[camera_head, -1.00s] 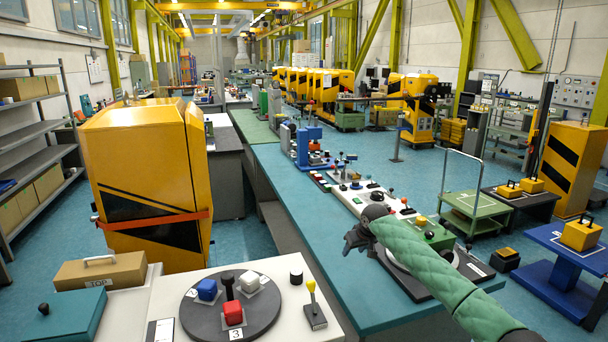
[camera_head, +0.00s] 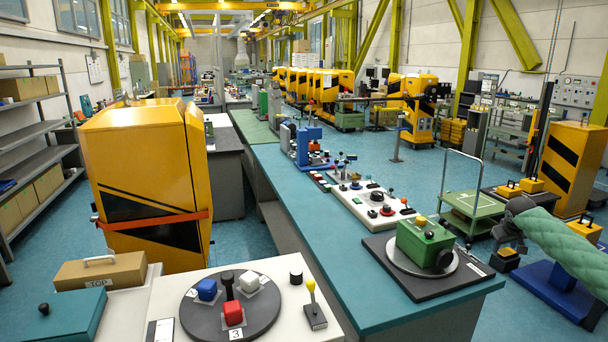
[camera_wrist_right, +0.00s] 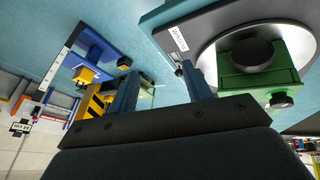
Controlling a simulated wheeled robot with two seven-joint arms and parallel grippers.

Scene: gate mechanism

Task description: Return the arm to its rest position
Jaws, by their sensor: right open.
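My right arm, in a green sleeve, comes in from the right edge of the head view. Its dark gripper (camera_head: 506,242) hangs to the right of the teal bench, clear of the objects on it. In the right wrist view the two fingers of this gripper (camera_wrist_right: 160,86) stand apart with nothing between them. A green box (camera_head: 425,243) with a yellow knob and a black knob sits on a round grey turntable (camera_head: 396,258) on a black plate. The green box also shows in the right wrist view (camera_wrist_right: 262,84). My left gripper is not in view.
The teal bench (camera_head: 345,270) runs away from me, with a white control panel (camera_head: 350,200) further along. A blue stand (camera_head: 547,285) is partly hidden behind my right arm. A green cart (camera_head: 470,200) stands behind. A near table (camera_head: 260,325) holds a dark disc with coloured blocks.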

